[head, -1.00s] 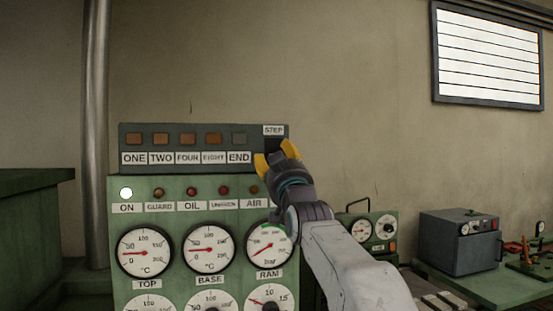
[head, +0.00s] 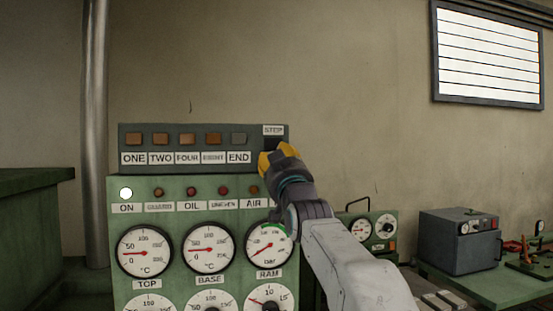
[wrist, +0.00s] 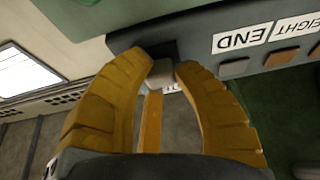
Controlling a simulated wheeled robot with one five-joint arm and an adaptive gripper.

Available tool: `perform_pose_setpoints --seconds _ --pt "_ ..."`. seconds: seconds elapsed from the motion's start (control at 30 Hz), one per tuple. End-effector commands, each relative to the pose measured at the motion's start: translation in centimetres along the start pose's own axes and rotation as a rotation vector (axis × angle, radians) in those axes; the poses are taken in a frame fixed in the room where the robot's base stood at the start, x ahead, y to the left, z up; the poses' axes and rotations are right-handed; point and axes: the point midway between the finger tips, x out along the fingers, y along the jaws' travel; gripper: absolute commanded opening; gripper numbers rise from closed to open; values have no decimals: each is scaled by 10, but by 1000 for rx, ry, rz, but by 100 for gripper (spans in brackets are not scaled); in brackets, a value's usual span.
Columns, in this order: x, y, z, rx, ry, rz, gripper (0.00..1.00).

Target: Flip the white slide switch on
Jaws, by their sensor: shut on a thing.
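The white slide switch (wrist: 162,73) shows in the wrist view as a small pale knob at a dark recess in the grey upper panel. In the head view my gripper (head: 277,155) is at the right end of the grey panel (head: 200,131), just below the STEP label (head: 273,130). There the fingers hide the switch. The switch's position along its slot cannot be told.
Left of the gripper, the panel has a row of square buttons (head: 213,139) over labels. Below stands a green panel with a lit ON lamp (head: 126,193) and several gauges (head: 144,252). A grey box (head: 459,241) sits on a bench at right.

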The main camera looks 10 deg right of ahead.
Motion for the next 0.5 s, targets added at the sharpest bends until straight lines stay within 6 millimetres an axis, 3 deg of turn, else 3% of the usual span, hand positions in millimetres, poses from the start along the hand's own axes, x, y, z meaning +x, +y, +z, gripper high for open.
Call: perform_pose_setpoints --seconds 0.2,0.5 --pt "11 0 -28 -1 2 0 0" --pt "12 0 -34 -1 10 0 0"
